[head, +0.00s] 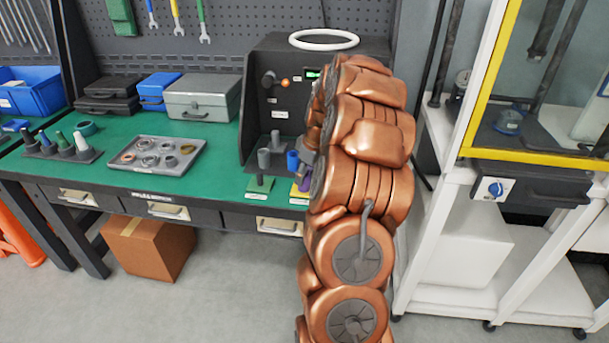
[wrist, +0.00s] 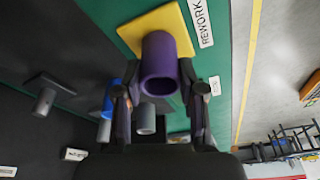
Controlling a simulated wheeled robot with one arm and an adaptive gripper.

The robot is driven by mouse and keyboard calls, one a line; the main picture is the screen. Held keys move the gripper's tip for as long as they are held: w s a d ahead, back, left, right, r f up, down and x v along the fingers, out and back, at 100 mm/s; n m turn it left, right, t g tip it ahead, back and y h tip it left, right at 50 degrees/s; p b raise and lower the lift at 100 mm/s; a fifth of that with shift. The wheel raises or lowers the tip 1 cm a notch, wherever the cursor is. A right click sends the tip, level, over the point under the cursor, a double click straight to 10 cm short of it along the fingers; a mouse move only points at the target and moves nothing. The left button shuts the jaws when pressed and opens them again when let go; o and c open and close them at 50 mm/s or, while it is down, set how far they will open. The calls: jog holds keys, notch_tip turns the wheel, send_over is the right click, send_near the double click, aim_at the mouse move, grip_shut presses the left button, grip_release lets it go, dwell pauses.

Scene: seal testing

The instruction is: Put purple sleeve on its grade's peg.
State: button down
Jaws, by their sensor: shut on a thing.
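The purple sleeve (wrist: 159,62) is between the two fingertips of my gripper (wrist: 160,92), which is shut on it. Its open end faces the wrist camera, and its far end meets or overlaps the yellow plate (wrist: 160,23) in the picture. A label beside that plate reads REWORK (wrist: 203,22). I cannot see a peg inside the sleeve, nor tell whether the sleeve touches the plate. In the head view the purple sleeve (head: 305,184) shows only as a small patch beside my arm, above the yellow plate (head: 299,193). My arm hides most of the gripper there.
A green plate with a grey peg (head: 263,183) stands left of the yellow plate. A blue piece (head: 292,160) and grey pegs (head: 276,141) stand close behind. A dark panel box (head: 262,75) rises behind them. A tray of rings (head: 157,166) lies further left.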

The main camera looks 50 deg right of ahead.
dwell(0.5)
jog(key=c, duration=0.6)
grip_release()
notch_tip(320, 180, up, 9)
jog(key=shift+p, duration=0.3)
jog(key=shift+a, duration=0.1)
dwell(0.4)
